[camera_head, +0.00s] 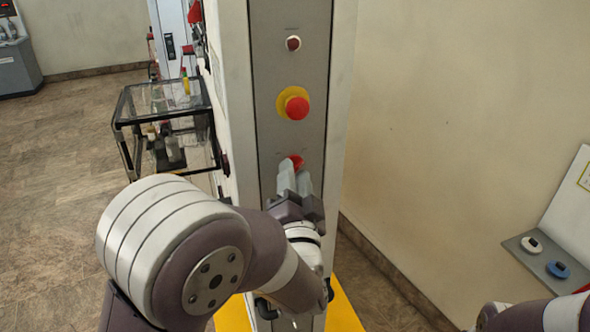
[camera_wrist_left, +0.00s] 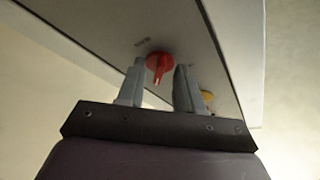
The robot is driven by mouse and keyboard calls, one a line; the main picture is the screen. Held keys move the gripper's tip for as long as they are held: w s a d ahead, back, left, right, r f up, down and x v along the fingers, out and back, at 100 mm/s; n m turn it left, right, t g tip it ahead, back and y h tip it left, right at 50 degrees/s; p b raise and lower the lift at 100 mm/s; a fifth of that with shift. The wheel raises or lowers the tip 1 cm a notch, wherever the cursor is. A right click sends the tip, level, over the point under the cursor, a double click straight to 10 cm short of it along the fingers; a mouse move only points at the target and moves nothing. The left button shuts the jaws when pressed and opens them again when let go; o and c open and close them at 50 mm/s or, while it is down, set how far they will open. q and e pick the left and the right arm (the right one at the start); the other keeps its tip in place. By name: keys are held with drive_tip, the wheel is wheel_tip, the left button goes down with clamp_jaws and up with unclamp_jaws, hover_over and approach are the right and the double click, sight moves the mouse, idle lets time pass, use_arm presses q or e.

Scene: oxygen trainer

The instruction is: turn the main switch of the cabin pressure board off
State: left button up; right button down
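The main switch, a red rotary knob (camera_head: 296,160), sits low on the grey face of the cabin pressure board (camera_head: 285,130). In the left wrist view the red knob (camera_wrist_left: 160,64) shows with its handle bar pointing down in the picture. My left gripper (camera_head: 293,178) is at the knob, its fingers partly covering it. In the wrist view my left gripper (camera_wrist_left: 158,82) is open, one finger on each side of the knob's bar. I cannot tell whether the fingers touch it. My right gripper is out of view; only part of my right arm shows at bottom right.
Above the knob are a red mushroom button on a yellow ring (camera_head: 294,105) and a small red lamp (camera_head: 293,43). A glass-topped cart (camera_head: 150,98) stands left behind the board. A shelf (camera_head: 548,262) with round devices is at right.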

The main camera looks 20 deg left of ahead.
use_arm(q)
drive_tip(key=shift+d, duration=0.1)
drive_tip(key=shift+d+r, duration=0.1)
drive_tip(key=shift+d, duration=0.05)
drive_tip(key=shift+c, duration=1.2)
clamp_jaws()
